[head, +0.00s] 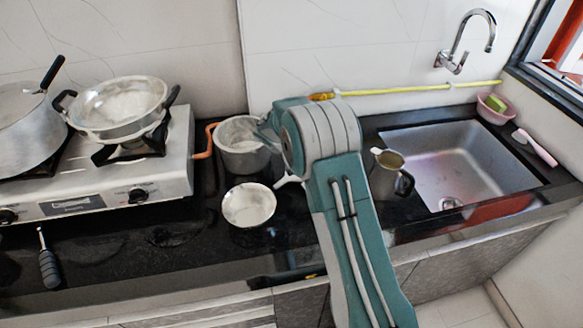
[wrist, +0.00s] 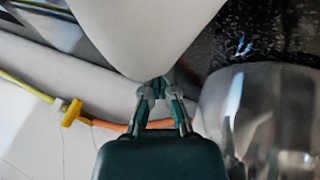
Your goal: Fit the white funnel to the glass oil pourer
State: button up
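A smooth white tapering body, which looks like the funnel (wrist: 150,28), fills the upper middle of the wrist view. Its narrow end is at the tips of my gripper (wrist: 160,92). The two fingers are close together and appear shut on it. In the head view, a small white piece (head: 291,181) shows beside my arm, perhaps part of the funnel. My fingers are hidden there. I cannot make out the glass oil pourer with certainty; it may be hidden behind my arm.
A pot (head: 243,147) and a bowl (head: 249,206) stand left of my arm. A shiny vessel (wrist: 265,125) is close right of my fingers in the wrist view. A metal jug (head: 386,176) stands near the sink (head: 465,165). The stove (head: 170,180) is left.

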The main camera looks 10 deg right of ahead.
jog(key=o, duration=0.7)
